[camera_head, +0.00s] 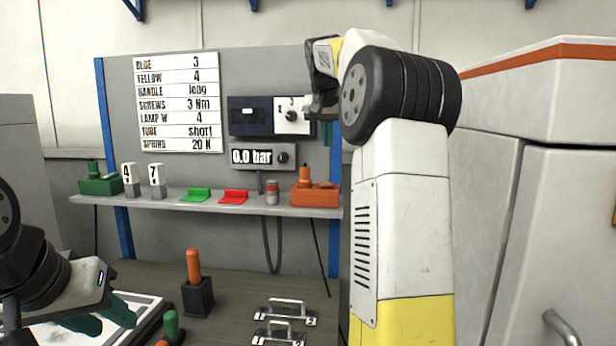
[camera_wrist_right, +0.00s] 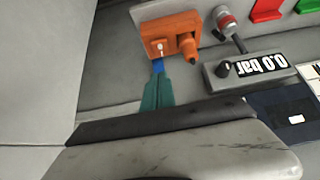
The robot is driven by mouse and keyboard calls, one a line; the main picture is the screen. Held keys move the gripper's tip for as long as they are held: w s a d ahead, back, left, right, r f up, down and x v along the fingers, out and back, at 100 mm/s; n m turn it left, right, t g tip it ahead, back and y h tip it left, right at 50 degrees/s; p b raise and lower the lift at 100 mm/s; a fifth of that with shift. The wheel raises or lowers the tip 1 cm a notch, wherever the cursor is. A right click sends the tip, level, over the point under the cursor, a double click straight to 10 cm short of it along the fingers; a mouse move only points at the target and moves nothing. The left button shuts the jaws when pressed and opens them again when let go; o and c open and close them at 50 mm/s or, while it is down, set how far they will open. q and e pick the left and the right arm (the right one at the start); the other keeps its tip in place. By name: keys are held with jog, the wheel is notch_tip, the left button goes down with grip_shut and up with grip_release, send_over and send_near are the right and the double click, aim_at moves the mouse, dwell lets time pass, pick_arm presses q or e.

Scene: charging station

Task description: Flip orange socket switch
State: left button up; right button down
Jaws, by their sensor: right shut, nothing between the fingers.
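The orange socket (camera_head: 315,196) sits at the right end of the grey shelf, with an orange plug standing in it. In the right wrist view the socket (camera_wrist_right: 168,28) shows upside down, with a small pale switch (camera_wrist_right: 158,47) on its face beside the plug (camera_wrist_right: 187,46). My right gripper (camera_head: 326,140) is shut and empty, above the shelf and the socket. Its green fingertips (camera_wrist_right: 159,80) point toward the switch side of the socket in the wrist view; contact cannot be made out. My left gripper (camera_head: 103,318) is at lower left over the table, its fingers apart and empty.
The shelf (camera_head: 240,207) also holds a green socket (camera_head: 98,184), number tags, a green and a red holder. A pressure display (camera_head: 262,156) hangs above. An orange-striped cabinet (camera_head: 530,110) stands at right. Handles (camera_head: 280,333) and a black holder (camera_head: 198,297) are on the table.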

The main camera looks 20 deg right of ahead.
dwell(0.3)
send_over(328, 186)
jog(key=f, duration=0.8)
jog(key=shift+s+a, duration=0.1)
jog(key=shift+s, duration=0.3)
notch_tip(328, 186, down, 2)
jog(key=shift+s+f, duration=0.1)
jog(key=shift+f, duration=0.1)
jog(key=shift+s+a+f, duration=0.1)
jog(key=shift+a+f, duration=0.05)
jog(key=shift+f, duration=0.65)
jog(key=shift+f, duration=0.4)
jog(key=shift+s+a+f, duration=0.1)
jog(key=shift+s+f, duration=0.1)
jog(key=shift+s, duration=0.05)
jog(key=shift+r, duration=0.8)
